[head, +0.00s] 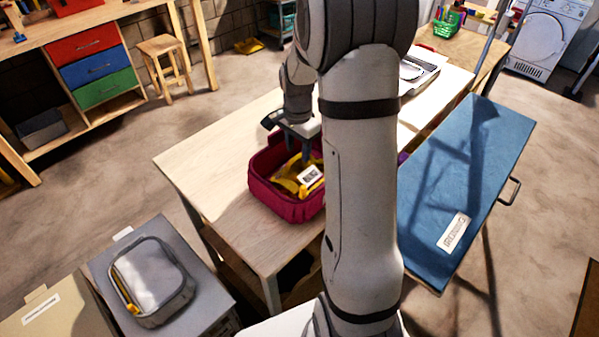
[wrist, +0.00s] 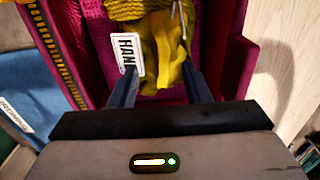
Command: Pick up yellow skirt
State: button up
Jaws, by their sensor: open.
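A yellow cloth item (head: 289,178), likely the yellow skirt, lies inside a magenta fabric bin (head: 284,206) on the wooden table. In the wrist view the yellow cloth (wrist: 165,50) shows a smooth part and a knitted olive-yellow part beside a white label (wrist: 128,55) with black letters, partly cut off. My gripper (head: 303,150) reaches down into the bin from above. In the wrist view its two fingers (wrist: 158,85) are apart, with yellow cloth between and beyond them. I cannot tell whether the fingers touch the cloth. My arm hides part of the bin's right side.
The wooden table (head: 200,165) is bare left of the bin. A blue panel (head: 460,190) with a label and handle stands to the right. A grey-and-white pouch (head: 150,278) lies on a grey box at lower left. A stool (head: 163,62) and drawers (head: 95,68) stand at the back left.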

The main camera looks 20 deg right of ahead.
jog(key=shift+f, duration=1.35)
jog(key=shift+c, duration=0.4)
grip_shut()
